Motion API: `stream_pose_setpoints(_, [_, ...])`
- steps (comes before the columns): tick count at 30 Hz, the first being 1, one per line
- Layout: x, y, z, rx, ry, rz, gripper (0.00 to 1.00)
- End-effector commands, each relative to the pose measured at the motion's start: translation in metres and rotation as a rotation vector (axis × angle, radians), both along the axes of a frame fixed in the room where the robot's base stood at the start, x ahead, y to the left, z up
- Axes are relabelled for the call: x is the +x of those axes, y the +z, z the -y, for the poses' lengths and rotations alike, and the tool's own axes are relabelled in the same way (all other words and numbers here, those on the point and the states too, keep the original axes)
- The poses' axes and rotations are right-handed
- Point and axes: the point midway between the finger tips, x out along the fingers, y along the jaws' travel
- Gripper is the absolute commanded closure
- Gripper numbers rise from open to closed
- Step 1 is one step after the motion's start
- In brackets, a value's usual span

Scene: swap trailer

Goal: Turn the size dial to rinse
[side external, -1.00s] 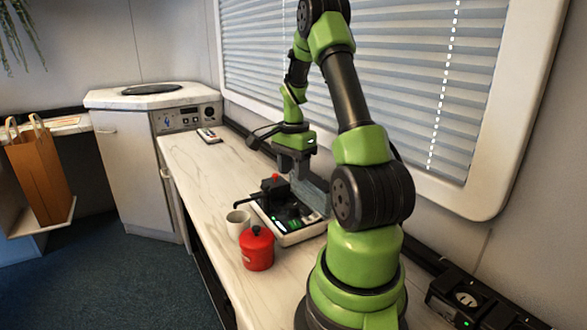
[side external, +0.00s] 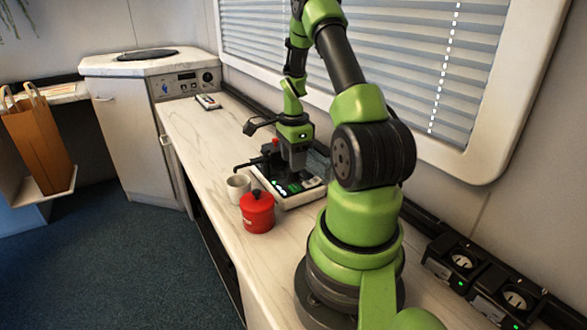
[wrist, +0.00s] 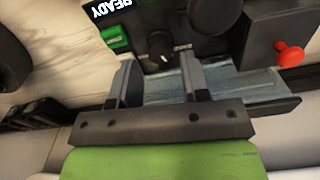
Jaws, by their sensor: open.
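The size dial (wrist: 160,46) is a small dark round knob with a pale mark on the machine's black panel in the wrist view. My gripper (wrist: 158,64) is open, with one finger on either side of the dial's line. Whether the fingertips reach around the dial or stop short of it, I cannot tell. In the side view my gripper (side external: 298,166) points down over the machine (side external: 303,196), a black and white unit with lit green displays. The dial is hidden there behind or below the gripper. "READY" shows on a display (wrist: 108,10) above a green button (wrist: 115,37).
A red knob (wrist: 289,54) sticks out from the machine to the right of my fingers. A white mug (side external: 238,187) and a red lidded canister (side external: 258,212) stand close to the machine. The counter's far stretch is mostly clear; the window blind (side external: 400,80) lies behind the arm.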

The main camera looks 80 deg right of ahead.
Motion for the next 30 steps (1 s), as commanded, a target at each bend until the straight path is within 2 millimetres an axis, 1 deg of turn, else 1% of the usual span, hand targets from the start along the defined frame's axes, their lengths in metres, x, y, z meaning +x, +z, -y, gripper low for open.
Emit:
stream_pose_setpoints(1, [0.000,-0.009,-0.001,0.005,0.000,-0.002,0.58])
stream_pose_setpoints(3, [0.000,-0.019,0.000,0.002,0.001,-0.002,0.58])
stream_pose_setpoints(7, [0.000,-0.030,0.000,0.000,0.001,0.000,0.58])
stream_pose_setpoints(11, [0.000,-0.034,0.000,-0.001,0.001,0.001,0.58])
stream_pose_setpoints(17, [0.000,-0.034,0.000,-0.002,0.001,0.001,0.58])
stream_pose_setpoints(20, [0.000,-0.034,0.000,-0.002,0.002,0.001,0.78])
stream_pose_setpoints(21, [0.000,-0.034,0.000,-0.002,0.002,0.001,0.88])
stream_pose_setpoints(22, [0.000,-0.034,0.000,-0.002,0.002,0.001,0.92])
stream_pose_setpoints(26, [0.000,-0.034,0.000,-0.002,0.016,0.001,0.92])
stream_pose_setpoints(30, [0.000,-0.034,0.000,-0.001,0.128,0.000,0.92])
